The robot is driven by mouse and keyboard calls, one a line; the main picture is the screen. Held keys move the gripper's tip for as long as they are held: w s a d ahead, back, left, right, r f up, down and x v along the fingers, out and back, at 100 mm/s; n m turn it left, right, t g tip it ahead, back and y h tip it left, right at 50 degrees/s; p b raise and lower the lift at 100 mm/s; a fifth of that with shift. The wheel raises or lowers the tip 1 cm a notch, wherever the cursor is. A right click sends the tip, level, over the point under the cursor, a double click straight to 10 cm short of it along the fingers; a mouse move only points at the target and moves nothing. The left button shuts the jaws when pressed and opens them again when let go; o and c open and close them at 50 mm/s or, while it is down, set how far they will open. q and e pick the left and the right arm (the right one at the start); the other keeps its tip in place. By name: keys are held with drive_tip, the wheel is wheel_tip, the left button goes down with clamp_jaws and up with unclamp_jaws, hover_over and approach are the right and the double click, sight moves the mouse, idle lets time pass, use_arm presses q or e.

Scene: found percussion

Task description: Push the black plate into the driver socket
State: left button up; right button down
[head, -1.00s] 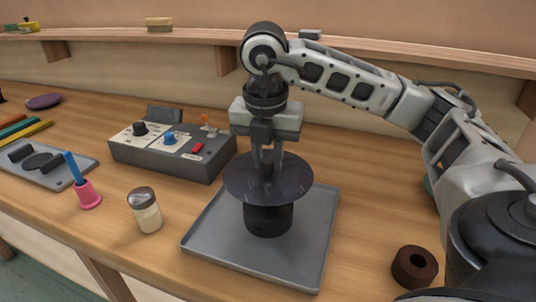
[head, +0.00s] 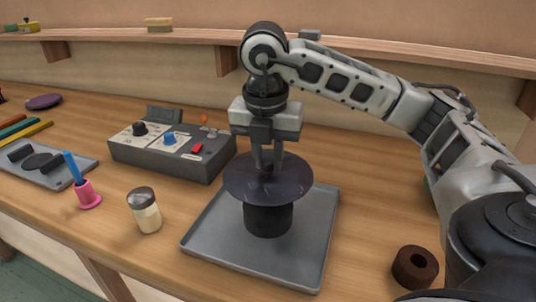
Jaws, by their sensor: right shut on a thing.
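The black plate (head: 240,182) is a wide, thin dark disc. It lies about level on top of a squat black cylinder, which looks to be the driver (head: 268,220), on a grey tray (head: 210,245). The disc hides the top of the cylinder, so I cannot tell how deep the plate sits in the socket. My right gripper (head: 268,168) points straight down over the middle of the plate. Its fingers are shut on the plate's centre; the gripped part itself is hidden. My left gripper is out of view.
A grey control box (head: 160,160) with knobs stands behind and left of the tray. A glass shaker (head: 145,210) and a pink bell with a blue handle (head: 88,195) stand left. A brown ring (head: 414,267) lies right. A shelf (head: 420,58) runs behind.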

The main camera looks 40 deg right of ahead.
sight(268, 161)
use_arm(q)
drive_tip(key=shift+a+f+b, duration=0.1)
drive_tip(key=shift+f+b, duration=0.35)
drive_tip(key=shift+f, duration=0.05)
use_arm(e)
drive_tip(key=shift+f, duration=0.55)
use_arm(q)
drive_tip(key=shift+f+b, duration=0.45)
drive_tip(key=shift+b, duration=0.5)
use_arm(e)
drive_tip(key=shift+f, duration=1.05)
drive_tip(key=c, duration=1.2)
unclamp_jaws()
drive_tip(key=shift+o, duration=0.2)
use_arm(q)
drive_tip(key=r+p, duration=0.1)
drive_tip(key=p, duration=0.1)
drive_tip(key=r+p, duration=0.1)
drive_tip(key=p, duration=0.2)
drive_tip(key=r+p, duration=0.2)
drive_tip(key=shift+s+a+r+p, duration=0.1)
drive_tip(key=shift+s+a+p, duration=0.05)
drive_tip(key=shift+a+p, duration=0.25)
use_arm(e)
wheel_tip(268, 161, up, 16)
drive_tip(key=s+a, duration=0.1)
drive_tip(key=shift+a, duration=0.35)
